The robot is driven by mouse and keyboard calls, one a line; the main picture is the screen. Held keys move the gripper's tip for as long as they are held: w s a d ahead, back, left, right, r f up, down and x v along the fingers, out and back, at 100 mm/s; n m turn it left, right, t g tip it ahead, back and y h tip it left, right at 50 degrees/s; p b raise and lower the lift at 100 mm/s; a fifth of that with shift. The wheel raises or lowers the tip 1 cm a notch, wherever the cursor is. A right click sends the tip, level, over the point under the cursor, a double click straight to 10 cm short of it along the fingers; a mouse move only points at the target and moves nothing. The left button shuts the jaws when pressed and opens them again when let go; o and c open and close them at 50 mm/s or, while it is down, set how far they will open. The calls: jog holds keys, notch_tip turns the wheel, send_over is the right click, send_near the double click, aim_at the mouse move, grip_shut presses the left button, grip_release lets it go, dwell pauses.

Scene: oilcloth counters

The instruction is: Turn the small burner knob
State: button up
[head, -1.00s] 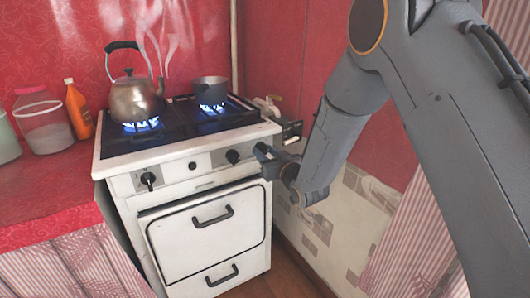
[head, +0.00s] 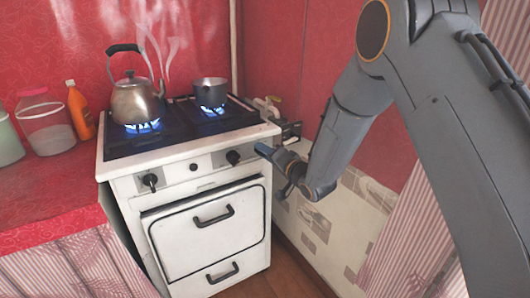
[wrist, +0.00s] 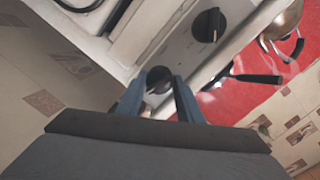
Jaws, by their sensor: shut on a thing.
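The white stove (head: 112,168) has a front panel with dark knobs. My gripper (head: 262,151) is at the right end of this panel in the head view. In the wrist view, its two blue-grey fingers (wrist: 158,90) are on either side of a dark round knob (wrist: 158,78), and they are shut on it. My gripper hides this knob in the head view. Another dark knob (head: 233,157) is just left of my gripper; it appears to be the one farther up the panel in the wrist view (wrist: 208,25). A third knob (head: 149,181) is at the far left.
A steaming kettle (head: 134,101) and a small pot (head: 210,92) sit over blue flames on the stove. A red counter (head: 45,190) with jars and an orange bottle (head: 80,112) is on the left. A tiled wall (head: 330,232) is close on the right.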

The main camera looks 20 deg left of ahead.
jog(key=m+p, duration=0.1)
jog(key=m, duration=0.4)
jog(key=shift+d+m+y, duration=0.1)
jog(key=shift+m+y, duration=0.2)
jog(key=shift+y, duration=0.1)
jog(key=shift+g, duration=0.3)
jog(key=o, duration=0.8)
jog(key=shift+w, duration=0.1)
jog(key=shift+c, duration=0.2)
